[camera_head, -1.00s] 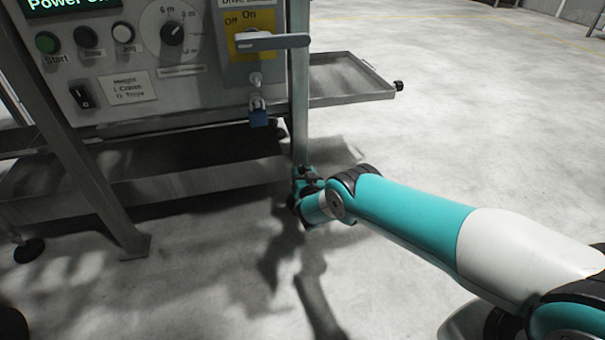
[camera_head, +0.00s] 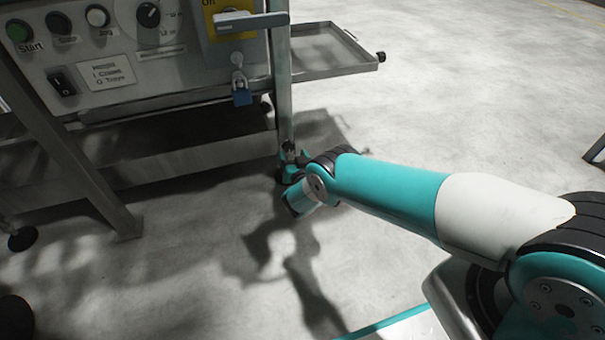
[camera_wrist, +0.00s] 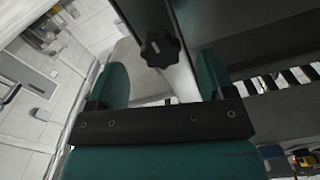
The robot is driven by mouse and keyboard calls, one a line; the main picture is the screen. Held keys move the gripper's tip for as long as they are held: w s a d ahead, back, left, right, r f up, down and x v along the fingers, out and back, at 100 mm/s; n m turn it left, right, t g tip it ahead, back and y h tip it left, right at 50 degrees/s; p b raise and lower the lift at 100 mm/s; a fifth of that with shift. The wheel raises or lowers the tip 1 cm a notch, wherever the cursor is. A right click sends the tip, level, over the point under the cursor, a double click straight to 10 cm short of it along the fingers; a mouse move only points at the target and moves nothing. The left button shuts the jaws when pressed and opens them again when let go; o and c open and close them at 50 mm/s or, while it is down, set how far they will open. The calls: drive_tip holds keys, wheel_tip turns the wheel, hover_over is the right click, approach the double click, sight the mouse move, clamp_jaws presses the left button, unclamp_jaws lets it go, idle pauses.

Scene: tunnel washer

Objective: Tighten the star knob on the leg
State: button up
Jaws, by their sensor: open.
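The black star knob (camera_wrist: 160,49) sits on the grey metal leg (camera_wrist: 146,18) in the wrist view. My gripper (camera_wrist: 162,60) is open, its two teal fingers on either side of the knob in the picture. The knob shows just past the fingertips, with gaps to both sides; I see no contact, and the depth is hard to judge. In the head view my gripper (camera_head: 287,165) is at the lower part of the leg (camera_head: 283,90), partly hidden by my arm.
The control panel (camera_head: 130,60) stands above and left of my gripper. A blue padlock (camera_head: 241,96) hangs from its switch. A shallow metal tray (camera_head: 325,68) juts out to the right of the leg. Another slanted leg (camera_head: 85,170) stands left.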

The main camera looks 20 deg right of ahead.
drive_tip(key=s+p, duration=0.7)
drive_tip(key=s, duration=0.6)
drive_tip(key=shift+p, duration=0.3)
